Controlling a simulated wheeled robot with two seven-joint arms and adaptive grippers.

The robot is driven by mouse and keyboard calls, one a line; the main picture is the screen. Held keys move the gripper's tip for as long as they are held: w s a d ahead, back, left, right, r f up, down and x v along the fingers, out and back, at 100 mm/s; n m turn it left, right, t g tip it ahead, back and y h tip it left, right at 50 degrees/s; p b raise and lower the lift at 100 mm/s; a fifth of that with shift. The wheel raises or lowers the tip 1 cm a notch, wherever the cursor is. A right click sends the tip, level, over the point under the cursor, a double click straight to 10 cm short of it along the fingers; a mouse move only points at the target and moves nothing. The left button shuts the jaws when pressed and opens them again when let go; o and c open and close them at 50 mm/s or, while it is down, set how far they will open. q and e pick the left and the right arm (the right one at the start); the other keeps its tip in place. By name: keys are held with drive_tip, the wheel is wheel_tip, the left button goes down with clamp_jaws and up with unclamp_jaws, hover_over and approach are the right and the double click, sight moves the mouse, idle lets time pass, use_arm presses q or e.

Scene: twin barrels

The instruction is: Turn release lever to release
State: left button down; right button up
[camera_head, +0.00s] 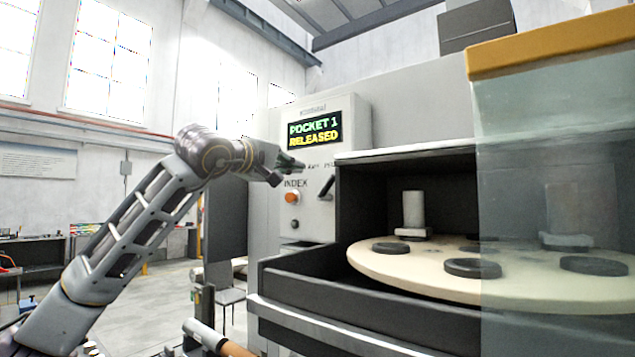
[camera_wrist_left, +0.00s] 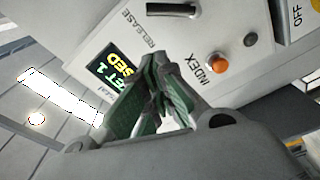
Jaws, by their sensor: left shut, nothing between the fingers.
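The release lever (camera_head: 327,187) is a black handle on the grey control panel, tilted up to the right in the head view. In the left wrist view the release lever (camera_wrist_left: 172,9) is at the top edge, by the RELEASE label. The display (camera_head: 315,131) reads "POCKET 1 RELEASED"; part of it shows in the left wrist view (camera_wrist_left: 112,68). My left gripper (camera_head: 291,163) is shut and empty in front of the panel, below the display and up-left of the lever, apart from it. Its green fingers (camera_wrist_left: 150,95) cover part of the panel in the wrist view. My right gripper is out of view.
An orange INDEX button (camera_head: 292,197) is below my left gripper, with a black knob (camera_head: 295,224) under it. A round turntable (camera_head: 400,272) with black rings and a pale cylinder (camera_head: 413,208) is to the right, partly behind a clear guard (camera_head: 550,130).

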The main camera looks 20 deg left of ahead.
use_arm(q)
drive_tip(key=m, duration=0.1)
drive_tip(key=a+m+b, duration=0.1)
drive_tip(key=m, duration=0.1)
drive_tip(key=shift+t, duration=0.4)
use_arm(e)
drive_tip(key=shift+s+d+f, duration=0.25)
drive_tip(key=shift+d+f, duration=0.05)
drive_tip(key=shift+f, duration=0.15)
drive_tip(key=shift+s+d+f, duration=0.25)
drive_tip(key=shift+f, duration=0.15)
use_arm(q)
drive_tip(key=shift+w, duration=0.1)
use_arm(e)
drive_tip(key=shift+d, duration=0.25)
use_arm(q)
drive_tip(key=shift+d, duration=0.1)
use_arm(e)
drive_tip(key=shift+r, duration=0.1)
